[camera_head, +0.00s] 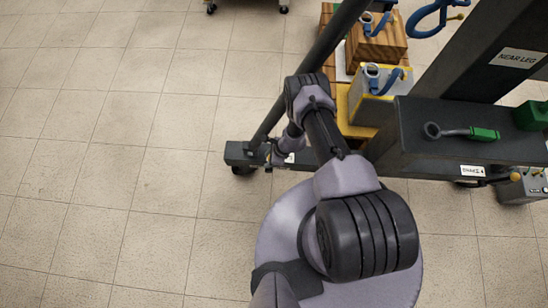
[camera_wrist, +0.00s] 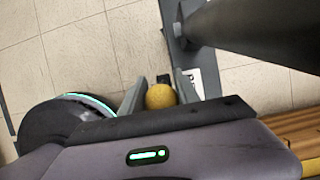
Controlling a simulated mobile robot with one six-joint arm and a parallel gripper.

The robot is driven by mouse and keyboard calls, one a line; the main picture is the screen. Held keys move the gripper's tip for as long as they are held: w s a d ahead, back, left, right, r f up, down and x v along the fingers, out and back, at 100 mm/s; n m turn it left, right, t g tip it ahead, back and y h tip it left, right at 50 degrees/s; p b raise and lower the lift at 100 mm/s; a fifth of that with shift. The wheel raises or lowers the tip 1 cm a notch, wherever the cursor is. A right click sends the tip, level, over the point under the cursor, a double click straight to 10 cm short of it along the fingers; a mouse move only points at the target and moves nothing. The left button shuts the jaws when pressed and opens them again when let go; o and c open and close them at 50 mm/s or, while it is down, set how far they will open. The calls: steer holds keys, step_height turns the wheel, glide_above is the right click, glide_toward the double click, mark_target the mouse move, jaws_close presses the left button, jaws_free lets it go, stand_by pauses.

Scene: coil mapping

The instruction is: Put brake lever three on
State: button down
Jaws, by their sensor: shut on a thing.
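In the wrist view, my gripper (camera_wrist: 158,92) has its two grey fingers on either side of a yellow ball knob (camera_wrist: 160,96), shut on it. The knob looks like the brake lever's handle end; the rest of the lever is hidden by the knob and my gripper. A partly covered white label (camera_wrist: 196,82) lies on the dark frame just beyond, its text unreadable. In the head view, my arm reaches to the dark frame's left end (camera_head: 242,152), and my wrist hides the knob there.
A dark post (camera_wrist: 250,28) rises close to my gripper. A label reading BRAKE 4 (camera_head: 473,171) and another yellow knob (camera_head: 515,177) are at right. Wooden blocks (camera_head: 378,45) and a grey box (camera_head: 375,98) with blue hooks stand behind. The floor at left is clear.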

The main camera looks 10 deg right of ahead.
steer(key=shift+w+a+f, duration=0.15)
steer(key=shift+w+a, duration=0.05)
steer(key=shift+a, duration=0.6)
stand_by(0.9)
steer(key=c, duration=0.9)
jaws_free()
steer(key=shift+c, duration=0.2)
steer(key=p+v, duration=1.5)
steer(key=v, duration=0.2)
steer(key=shift+r+p, duration=0.25)
steer(key=shift+p, duration=0.05)
